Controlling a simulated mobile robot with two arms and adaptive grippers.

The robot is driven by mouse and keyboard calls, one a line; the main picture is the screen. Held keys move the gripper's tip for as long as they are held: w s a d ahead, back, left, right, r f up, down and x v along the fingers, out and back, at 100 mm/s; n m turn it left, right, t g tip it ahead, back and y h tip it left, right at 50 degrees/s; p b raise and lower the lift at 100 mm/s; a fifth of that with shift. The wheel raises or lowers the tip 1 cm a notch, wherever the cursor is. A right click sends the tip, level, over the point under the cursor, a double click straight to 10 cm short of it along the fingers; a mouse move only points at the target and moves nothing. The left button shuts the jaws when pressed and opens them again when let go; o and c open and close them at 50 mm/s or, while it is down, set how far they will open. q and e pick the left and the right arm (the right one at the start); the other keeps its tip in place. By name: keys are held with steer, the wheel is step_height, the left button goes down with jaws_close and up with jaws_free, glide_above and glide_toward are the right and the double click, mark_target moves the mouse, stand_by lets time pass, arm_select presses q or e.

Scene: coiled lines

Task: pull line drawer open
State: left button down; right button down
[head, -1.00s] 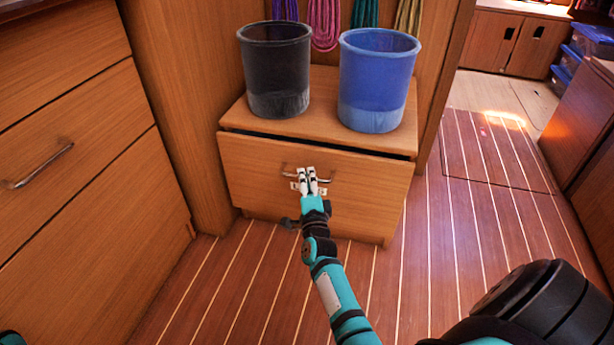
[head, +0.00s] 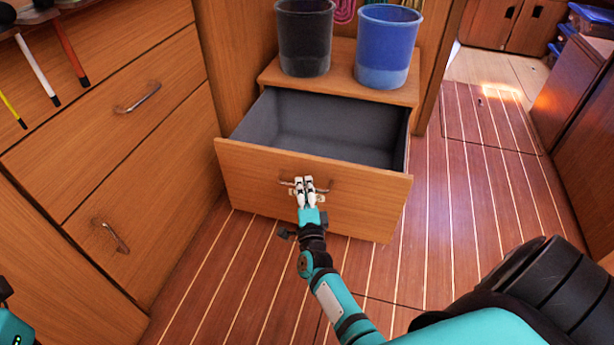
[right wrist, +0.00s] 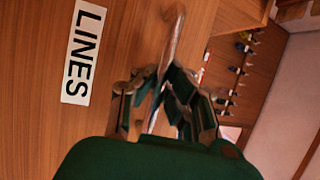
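The line drawer (head: 250,172) is pulled well out of its wooden cabinet (head: 340,65). Its grey inside (head: 325,130) looks empty where it shows. A metal bar handle (head: 327,189) sits on the front; it also shows in the right wrist view (right wrist: 174,45). My right gripper (head: 304,184) is shut on this handle, its fingers on either side of the bar. A white "LINES" label (right wrist: 84,52) is on the drawer front and is mostly hidden by the gripper in the head view. My left gripper is out of view; only part of that arm shows at the left edge.
A black bucket (head: 304,38) and a blue bucket (head: 386,45) stand on the cabinet top. Closed drawers (head: 165,160) with metal handles line the left. The striped floor (head: 465,210) is clear right of the drawer.

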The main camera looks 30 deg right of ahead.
steer(key=shift+s+a+f, duration=0.15)
steer(key=shift+s+a, duration=0.4)
steer(key=shift+a, duration=0.05)
steer(key=c, duration=1.4)
jaws_free()
steer(key=v, duration=0.7)
steer(key=shift+s+a, duration=0.1)
steer(key=shift+s, duration=0.1)
